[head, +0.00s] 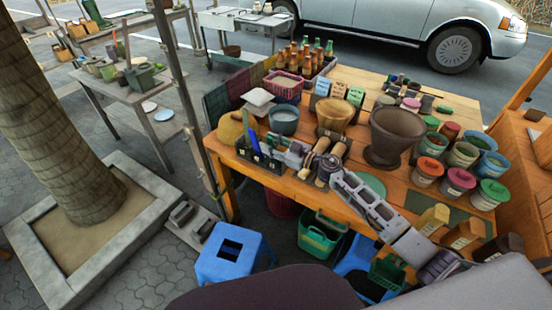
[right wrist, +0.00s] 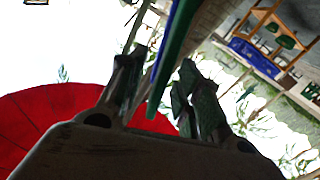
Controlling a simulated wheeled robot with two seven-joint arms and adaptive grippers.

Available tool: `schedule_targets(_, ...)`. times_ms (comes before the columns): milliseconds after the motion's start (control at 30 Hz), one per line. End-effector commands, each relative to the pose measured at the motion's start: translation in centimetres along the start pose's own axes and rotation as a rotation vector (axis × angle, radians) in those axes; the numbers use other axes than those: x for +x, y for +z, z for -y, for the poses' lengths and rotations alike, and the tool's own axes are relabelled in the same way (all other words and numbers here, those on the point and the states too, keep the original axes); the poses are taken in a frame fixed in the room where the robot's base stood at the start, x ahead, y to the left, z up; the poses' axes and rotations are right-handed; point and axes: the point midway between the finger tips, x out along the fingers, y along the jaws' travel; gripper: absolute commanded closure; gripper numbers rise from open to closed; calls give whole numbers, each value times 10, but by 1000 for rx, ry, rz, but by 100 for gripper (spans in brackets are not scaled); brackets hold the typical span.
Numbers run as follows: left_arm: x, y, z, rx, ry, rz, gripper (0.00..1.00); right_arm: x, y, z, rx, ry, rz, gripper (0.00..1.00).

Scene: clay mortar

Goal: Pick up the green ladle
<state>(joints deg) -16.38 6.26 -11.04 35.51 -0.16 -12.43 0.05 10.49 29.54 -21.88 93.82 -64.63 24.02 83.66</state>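A black caddy (head: 262,160) stands at the left front of the wooden table and holds upright blue and green handles. The green handle (head: 264,146), which I take for the ladle, is small and partly hidden beside the blue one (head: 252,139). My right gripper (head: 288,155) is just right of the caddy, pointing left at the handles. In the right wrist view its two fingers (right wrist: 160,85) are apart, with a green strip (right wrist: 163,78) and a blue one showing between and beyond them. I cannot tell whether they touch it. My left gripper is not in view.
Wooden-handled tools (head: 318,158) lie close beside the right gripper. A grey-blue pot (head: 284,121), a tan pot (head: 334,114) and a large dark mortar (head: 391,135) stand behind. Paint pots crowd the right side. A blue stool (head: 232,252) is below the table.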

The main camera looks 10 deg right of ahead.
Motion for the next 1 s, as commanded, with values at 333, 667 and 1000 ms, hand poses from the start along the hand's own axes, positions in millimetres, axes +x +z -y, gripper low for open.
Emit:
schedule_targets(333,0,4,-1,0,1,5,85,0,0,0,0,0,0,88)
schedule_targets(667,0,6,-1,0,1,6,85,0,0,0,0,0,0,100)
schedule_targets(1000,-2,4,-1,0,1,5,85,0,-6,-2,-2,0,-1,100)
